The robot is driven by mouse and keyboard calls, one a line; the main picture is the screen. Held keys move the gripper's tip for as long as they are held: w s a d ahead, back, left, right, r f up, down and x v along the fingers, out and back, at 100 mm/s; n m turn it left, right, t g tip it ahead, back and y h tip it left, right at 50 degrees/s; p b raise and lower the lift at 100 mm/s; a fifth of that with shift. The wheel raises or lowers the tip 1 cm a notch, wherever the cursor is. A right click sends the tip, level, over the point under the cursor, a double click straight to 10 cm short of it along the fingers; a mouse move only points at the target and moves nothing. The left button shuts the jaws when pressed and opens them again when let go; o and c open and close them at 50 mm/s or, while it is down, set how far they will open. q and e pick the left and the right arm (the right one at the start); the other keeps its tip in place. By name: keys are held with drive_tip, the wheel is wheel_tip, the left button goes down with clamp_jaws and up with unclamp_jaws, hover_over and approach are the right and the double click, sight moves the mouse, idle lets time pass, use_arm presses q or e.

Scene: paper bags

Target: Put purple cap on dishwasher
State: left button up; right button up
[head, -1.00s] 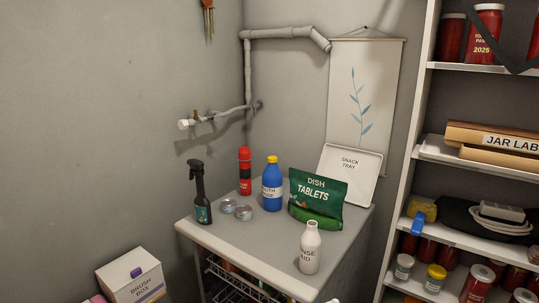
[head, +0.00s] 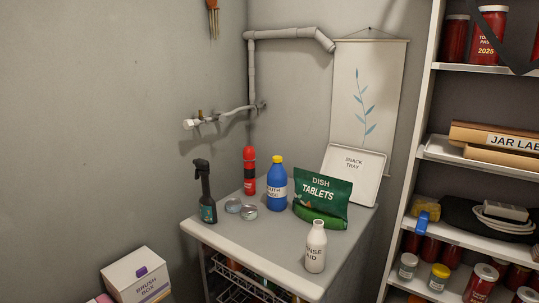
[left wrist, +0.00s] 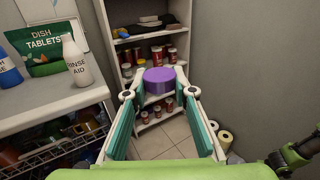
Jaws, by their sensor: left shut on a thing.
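A round purple cap (left wrist: 159,80) sits between the fingertips of my left gripper (left wrist: 159,93) in the left wrist view. The gripper is shut on it and holds it in the air, in front of the shelf. The dishwasher (head: 240,233) is the pale, flat-topped unit in the head view, with wire racks in its open front. Its top shows at the left of the left wrist view (left wrist: 28,108), to the left of the gripper. Neither gripper shows in the head view. My right gripper is not seen.
On the dishwasher stand a spray bottle (head: 207,200), tins (head: 248,211), a red bottle (head: 249,175), a blue bottle (head: 276,190), a tablets bag (head: 321,200), a snack tray (head: 367,160) and a rinse aid bottle (head: 316,250). The front left top is clear. A jar shelf (head: 425,125) stands right.

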use_arm(q)
drive_tip(key=s+a+f+n+t+y, duration=0.9)
drive_tip(key=s+a, duration=0.1)
drive_tip(key=s, duration=0.1)
drive_tip(key=w+d+r+n+t+y, duration=0.1)
drive_tip(key=w+r+n+t+y, duration=0.1)
drive_tip(key=w+r+n+y, duration=0.4)
drive_tip(key=a+m+y, duration=0.1)
drive_tip(key=a, duration=1.1)
drive_tip(key=shift+w+r+m+y, duration=0.3)
drive_tip(key=shift+w+r+m, duration=0.1)
drive_tip(key=shift+w+r, duration=0.05)
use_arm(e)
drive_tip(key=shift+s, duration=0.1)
